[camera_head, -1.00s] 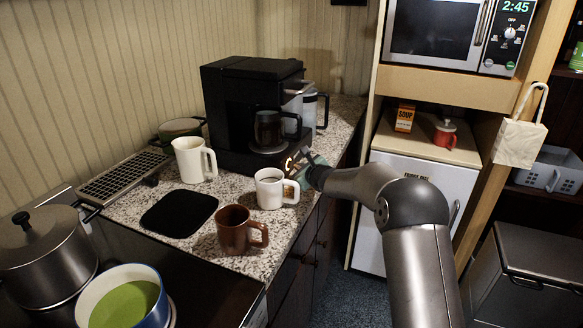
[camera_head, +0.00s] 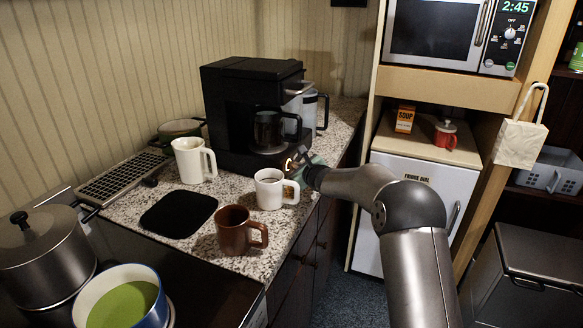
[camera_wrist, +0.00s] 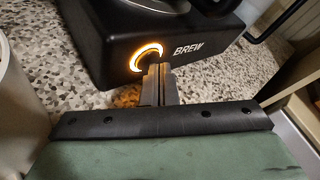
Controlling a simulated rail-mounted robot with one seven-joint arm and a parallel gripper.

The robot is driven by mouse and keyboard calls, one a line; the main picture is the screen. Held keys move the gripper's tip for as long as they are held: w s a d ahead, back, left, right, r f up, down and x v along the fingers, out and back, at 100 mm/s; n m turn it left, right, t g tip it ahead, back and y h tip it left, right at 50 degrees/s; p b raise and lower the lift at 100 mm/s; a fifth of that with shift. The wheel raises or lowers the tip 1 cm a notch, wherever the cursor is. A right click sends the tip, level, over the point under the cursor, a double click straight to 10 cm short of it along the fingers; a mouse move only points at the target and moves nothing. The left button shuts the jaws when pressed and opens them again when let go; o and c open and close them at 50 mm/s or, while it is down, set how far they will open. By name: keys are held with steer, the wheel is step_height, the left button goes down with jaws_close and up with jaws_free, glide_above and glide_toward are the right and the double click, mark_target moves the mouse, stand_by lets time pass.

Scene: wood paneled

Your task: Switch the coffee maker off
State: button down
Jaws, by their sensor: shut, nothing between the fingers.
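The black coffee maker (camera_head: 232,112) stands on the granite counter against the wall, with a dark carafe (camera_head: 268,130) in it. In the wrist view its black base (camera_wrist: 100,40) carries the word BREW beside a round button (camera_wrist: 146,57) with a glowing orange ring. My gripper (camera_head: 296,160) is at the front of the base in the head view. In the wrist view my gripper (camera_wrist: 158,72) is shut and empty, its fingertips at the lower right part of the lit ring. They overlap the button's edge; I cannot tell whether they touch it.
A white mug (camera_head: 270,190) stands just beside my gripper, and a brown mug (camera_head: 236,232) nearer. Another white mug (camera_head: 190,160) is left of the coffee maker. A pale wall of a mug (camera_wrist: 20,120) fills the wrist view's left edge. A fridge (camera_head: 420,200) stands to the right.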

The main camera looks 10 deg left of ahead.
steer(key=shift+s+d+b, duration=0.2)
steer(key=shift+d+b, duration=0.15)
steer(key=shift+d, duration=0.5)
steer(key=shift+d, duration=0.1)
steer(key=shift+s+d+b, duration=0.2)
steer(key=shift+d+b, duration=0.1)
steer(key=shift+d, duration=0.65)
steer(key=shift+s+d+b, duration=0.25)
steer(key=shift+d+b, duration=0.05)
steer(key=shift+d, duration=0.65)
steer(key=shift+s+d+b, duration=0.2)
steer(key=shift+d+b, duration=0.1)
steer(key=shift+d, duration=0.65)
